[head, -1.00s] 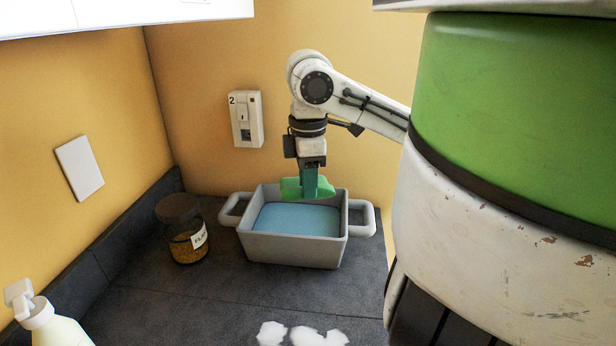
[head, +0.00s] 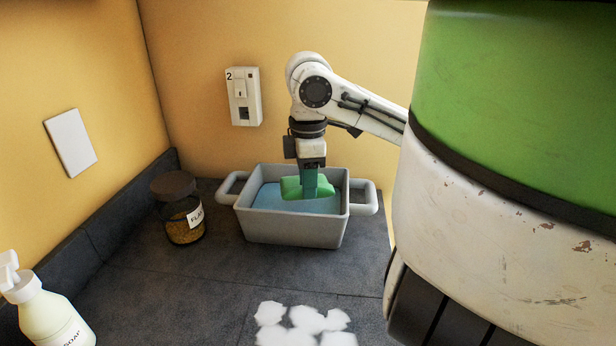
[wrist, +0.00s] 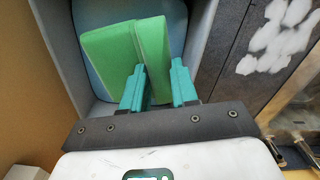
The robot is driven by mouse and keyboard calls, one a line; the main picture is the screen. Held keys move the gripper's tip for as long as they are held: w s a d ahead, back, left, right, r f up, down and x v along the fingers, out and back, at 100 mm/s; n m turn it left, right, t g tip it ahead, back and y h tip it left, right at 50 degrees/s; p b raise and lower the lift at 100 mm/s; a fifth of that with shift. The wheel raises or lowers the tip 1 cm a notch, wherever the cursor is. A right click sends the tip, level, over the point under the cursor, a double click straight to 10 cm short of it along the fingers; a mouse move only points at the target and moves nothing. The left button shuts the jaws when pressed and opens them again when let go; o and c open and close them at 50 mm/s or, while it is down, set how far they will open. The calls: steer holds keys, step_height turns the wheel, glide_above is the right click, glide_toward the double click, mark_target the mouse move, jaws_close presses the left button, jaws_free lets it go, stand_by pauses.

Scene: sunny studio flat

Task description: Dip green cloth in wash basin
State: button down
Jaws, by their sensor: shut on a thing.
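The grey two-handled wash basin (head: 290,230) stands on the dark counter against the back wall and holds blue water (head: 268,197). My gripper (head: 310,188) points down inside the basin's opening and is shut on the folded green cloth (head: 292,188). The cloth is below the level of the far rim, at or just above the water; I cannot tell whether it touches. In the wrist view, my teal fingers (wrist: 158,80) are at the near edge of the cloth (wrist: 108,60), with the basin wall (wrist: 54,50) around it.
A lidded jar (head: 182,215) stands left of the basin, and a soap bottle (head: 50,312) at the front left. White foam-like patches (head: 303,322) lie on the counter (head: 190,300) in front. A switch box (head: 243,97) is on the back wall.

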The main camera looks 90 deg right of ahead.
mark_target(296, 222)
steer(key=shift+f+b, duration=2.85)
steer(key=shift+f, duration=1.5)
steer(key=shift+s+d, duration=1.2)
steer(key=shift+s, duration=0.05)
steer(key=shift+w+a+p, duration=1.25)
steer(key=shift+w+a, duration=1.2)
steer(key=shift+w, duration=0.05)
steer(key=shift+s+d+b, duration=0.35)
steer(key=shift+s+d, duration=2.1)
steer(key=shift+s, duration=0.1)
steer(key=shift+w+a+r+p, duration=0.1)
steer(key=shift+w+a+p, duration=0.65)
steer(key=shift+w+a, duration=0.5)
